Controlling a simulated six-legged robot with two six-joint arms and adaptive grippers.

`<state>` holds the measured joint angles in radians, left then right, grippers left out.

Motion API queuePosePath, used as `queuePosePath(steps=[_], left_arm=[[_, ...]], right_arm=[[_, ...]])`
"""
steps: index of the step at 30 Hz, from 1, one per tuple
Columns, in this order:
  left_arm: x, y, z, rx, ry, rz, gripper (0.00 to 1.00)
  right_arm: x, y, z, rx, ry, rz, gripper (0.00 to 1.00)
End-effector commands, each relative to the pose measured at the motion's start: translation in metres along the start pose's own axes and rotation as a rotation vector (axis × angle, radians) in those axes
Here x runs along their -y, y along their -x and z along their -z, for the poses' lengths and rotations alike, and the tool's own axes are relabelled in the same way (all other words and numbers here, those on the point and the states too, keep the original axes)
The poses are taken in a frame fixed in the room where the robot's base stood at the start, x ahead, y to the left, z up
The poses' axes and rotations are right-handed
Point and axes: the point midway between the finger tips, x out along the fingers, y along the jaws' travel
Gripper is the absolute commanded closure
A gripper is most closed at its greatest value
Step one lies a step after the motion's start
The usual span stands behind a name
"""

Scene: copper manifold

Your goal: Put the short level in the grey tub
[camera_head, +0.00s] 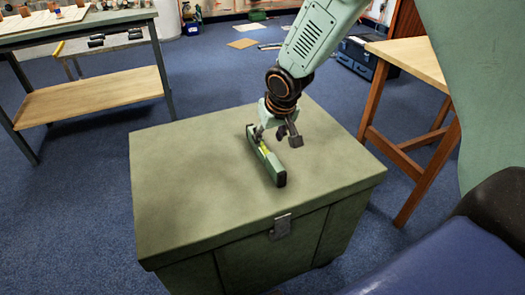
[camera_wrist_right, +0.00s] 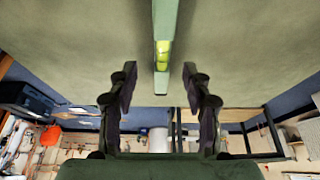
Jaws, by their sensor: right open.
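The short level (camera_head: 268,160) is a slim green bar with a yellow-green vial, lying flat on top of a green chest. In the right wrist view the level (camera_wrist_right: 161,85) runs from the top edge down between my fingers, with its vial in the middle. My right gripper (camera_head: 279,134) is open at the far half of the level; in the wrist view its fingers (camera_wrist_right: 160,88) stand apart on both sides, with gaps to the level. I cannot make out a grey tub for certain. My left gripper is not in view.
The green chest (camera_head: 190,170) has a clear top around the level and a metal latch (camera_head: 281,226) at its front. A workbench (camera_head: 90,95) stands at the left, a wooden table (camera_head: 415,62) at the right. A dark toolbox (camera_head: 358,62) sits behind on blue carpet.

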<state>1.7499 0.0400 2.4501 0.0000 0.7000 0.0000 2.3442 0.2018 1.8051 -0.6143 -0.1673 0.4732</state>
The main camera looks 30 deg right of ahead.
Motion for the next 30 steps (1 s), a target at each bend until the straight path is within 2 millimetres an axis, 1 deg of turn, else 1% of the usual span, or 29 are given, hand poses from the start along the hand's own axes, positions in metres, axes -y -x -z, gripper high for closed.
queuePosePath(steps=[1,5,12,15,18,24,30], left_arm=[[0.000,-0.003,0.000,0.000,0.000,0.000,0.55],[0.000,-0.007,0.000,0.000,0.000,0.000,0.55],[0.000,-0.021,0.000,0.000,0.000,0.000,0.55],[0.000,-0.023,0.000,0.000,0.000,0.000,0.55],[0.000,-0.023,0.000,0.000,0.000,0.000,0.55],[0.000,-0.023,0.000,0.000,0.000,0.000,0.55],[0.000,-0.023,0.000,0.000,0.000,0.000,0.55]], right_arm=[[0.000,-0.007,-0.002,0.001,0.000,-0.001,0.51],[0.001,-0.021,-0.004,0.001,0.001,0.000,0.51],[0.005,-0.056,-0.006,0.000,0.001,-0.001,0.51],[0.005,-0.065,-0.004,0.000,0.001,0.000,0.51],[0.005,-0.068,-0.003,-0.001,0.001,0.000,0.51],[0.005,-0.068,-0.001,-0.002,0.002,0.000,0.51],[0.005,-0.068,-0.001,-0.001,0.001,0.000,0.68]])
